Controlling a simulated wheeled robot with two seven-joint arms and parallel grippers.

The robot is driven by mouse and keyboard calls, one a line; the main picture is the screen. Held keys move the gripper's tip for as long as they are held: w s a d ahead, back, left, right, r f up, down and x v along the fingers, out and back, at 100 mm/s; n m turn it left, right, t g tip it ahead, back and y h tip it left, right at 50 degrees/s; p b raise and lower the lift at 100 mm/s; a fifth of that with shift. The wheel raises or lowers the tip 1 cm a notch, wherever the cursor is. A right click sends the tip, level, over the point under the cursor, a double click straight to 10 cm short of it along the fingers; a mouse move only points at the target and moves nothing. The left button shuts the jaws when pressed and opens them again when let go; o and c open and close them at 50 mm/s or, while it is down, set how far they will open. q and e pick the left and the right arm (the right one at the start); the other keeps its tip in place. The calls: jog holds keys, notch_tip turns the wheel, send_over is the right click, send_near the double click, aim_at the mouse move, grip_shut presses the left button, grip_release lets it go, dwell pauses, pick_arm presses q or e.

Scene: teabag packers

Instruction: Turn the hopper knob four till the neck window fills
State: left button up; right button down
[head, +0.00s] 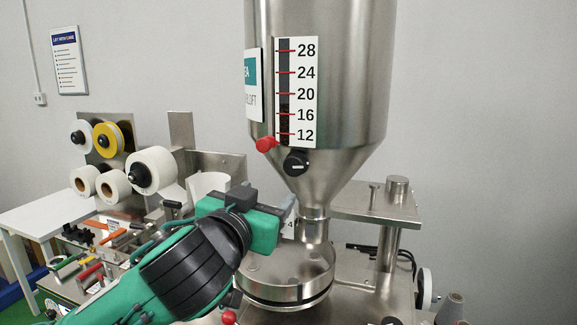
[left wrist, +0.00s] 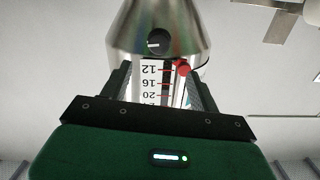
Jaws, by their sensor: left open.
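The steel hopper (head: 320,80) stands upright, its cone narrowing to a neck (head: 313,229). A black round knob (head: 297,163) with a white mark, lying about level, sits on the cone. It also shows in the left wrist view (left wrist: 158,42). A white label with a "4" (head: 289,226) is partly hidden by my gripper beside the neck; I cannot make out a window there. My left gripper (head: 289,205) is open and empty, below the knob and apart from it. Its two fingers show in the left wrist view (left wrist: 160,82). My right gripper is not in view.
A scale (head: 307,92) marked 12 to 28 runs up the hopper, with a red knob (head: 266,145) at its foot. A steel post and plate (head: 375,205) stand right of the neck. Paper rolls (head: 152,170) and a cluttered bench lie left.

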pick_arm(q)
jog(key=p, duration=0.7)
send_near(292, 167)
jog(key=x, duration=0.7)
jog(key=shift+w+d+r, duration=0.1)
jog(key=shift+r, duration=0.15)
jog(key=shift+w+d+f, duration=0.2)
jog(key=shift+w+d, duration=0.05)
jog(key=shift+w, duration=0.4)
jog(key=shift+c, duration=0.4)
jog(key=c, duration=0.9)
jog(key=shift+m, duration=0.4)
